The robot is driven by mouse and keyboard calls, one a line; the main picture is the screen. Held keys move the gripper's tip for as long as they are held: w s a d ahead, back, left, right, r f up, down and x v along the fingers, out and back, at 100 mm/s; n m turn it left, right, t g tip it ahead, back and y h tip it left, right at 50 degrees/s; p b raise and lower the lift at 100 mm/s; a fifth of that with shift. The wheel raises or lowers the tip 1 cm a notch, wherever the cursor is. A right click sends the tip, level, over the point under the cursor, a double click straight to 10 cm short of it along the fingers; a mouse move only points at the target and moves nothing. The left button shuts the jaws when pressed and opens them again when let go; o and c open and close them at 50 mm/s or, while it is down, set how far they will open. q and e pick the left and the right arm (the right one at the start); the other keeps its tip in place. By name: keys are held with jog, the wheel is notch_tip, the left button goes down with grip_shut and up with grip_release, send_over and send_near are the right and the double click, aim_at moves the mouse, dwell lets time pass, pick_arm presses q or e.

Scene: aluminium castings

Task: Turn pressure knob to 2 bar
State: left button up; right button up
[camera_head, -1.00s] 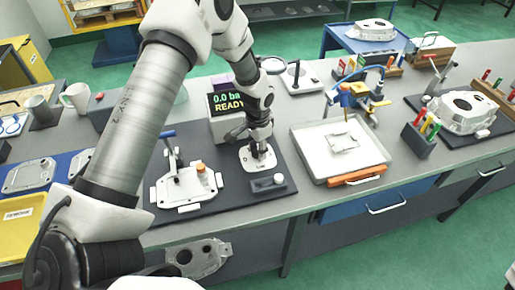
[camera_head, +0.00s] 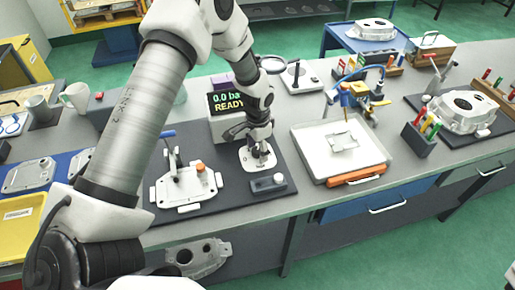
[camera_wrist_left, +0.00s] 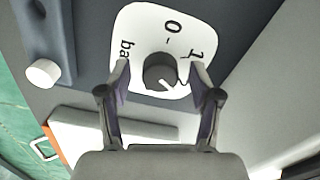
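The pressure knob (camera_wrist_left: 160,72) is a dark round knob on a white dial plate (camera_wrist_left: 150,25) with the marks 0, 1 and "bar" visible in the left wrist view. A white pointer shape lies by the knob's lower right edge. My left gripper (camera_wrist_left: 160,75) has its fingers spread on either side of the knob, with gaps showing. In the head view the left gripper (camera_head: 259,152) points down over the white dial plate (camera_head: 245,163) and hides most of the knob. The display (camera_head: 226,102) reads 0.0 ba(r) and READY, partly covered by my arm. My right gripper is out of view.
A clamp fixture with an orange knob (camera_head: 200,167) stands left of the dial. A white tray (camera_head: 310,150) lies to the right. The bench's front edge is near.

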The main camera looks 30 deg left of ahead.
aim_at(257, 150)
pick_arm(q)
notch_tip(257, 150, up, 12)
dwell(0.4)
dwell(0.3)
